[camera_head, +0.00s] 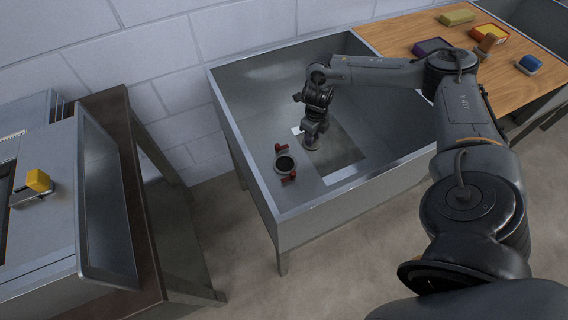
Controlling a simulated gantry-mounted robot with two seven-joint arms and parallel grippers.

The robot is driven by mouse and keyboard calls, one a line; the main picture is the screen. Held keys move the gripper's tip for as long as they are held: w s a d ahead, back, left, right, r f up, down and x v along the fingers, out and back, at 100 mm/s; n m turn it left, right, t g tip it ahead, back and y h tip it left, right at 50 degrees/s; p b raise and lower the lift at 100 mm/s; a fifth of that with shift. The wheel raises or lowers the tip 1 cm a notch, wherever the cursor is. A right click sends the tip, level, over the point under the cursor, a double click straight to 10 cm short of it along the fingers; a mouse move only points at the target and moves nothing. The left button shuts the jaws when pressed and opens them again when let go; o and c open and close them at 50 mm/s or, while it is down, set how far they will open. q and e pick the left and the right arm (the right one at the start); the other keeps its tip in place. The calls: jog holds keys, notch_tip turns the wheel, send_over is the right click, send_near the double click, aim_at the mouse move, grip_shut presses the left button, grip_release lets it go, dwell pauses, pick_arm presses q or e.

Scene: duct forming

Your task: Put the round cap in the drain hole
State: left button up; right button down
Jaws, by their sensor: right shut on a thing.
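My right arm reaches in from the right over a grey metal basin (352,208). My right gripper (313,127) points down inside the basin and is shut on a small grey round thing, which looks like the round cap (312,143). The gripper hides much of it. The drain hole (285,164) shows as a dark round opening with a ring and two red handles, on the basin floor. It is to the lower left of the gripper, apart from it. My left gripper is not in view.
The raised basin walls surround the work area. A wooden table (405,35) at the right holds several small coloured items. A metal machine with a yellow block (38,180) stands left.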

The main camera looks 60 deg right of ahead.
jog(key=w+a+f+b, duration=0.1)
jog(key=w+a+f, duration=0.1)
jog(key=w+a+f+b, duration=0.1)
jog(key=w+a, duration=0.1)
jog(key=w+a+f, duration=0.2)
jog(key=a, duration=0.1)
jog(key=shift+w+f+b, duration=0.35)
jog(key=shift+w+b, duration=0.05)
notch_tip(320, 180, down, 4)
jog(key=shift+f+b, duration=0.1)
jog(key=shift+b, duration=0.9)
jog(key=shift+f, duration=0.1)
jog(key=c, duration=0.8)
grip_release()
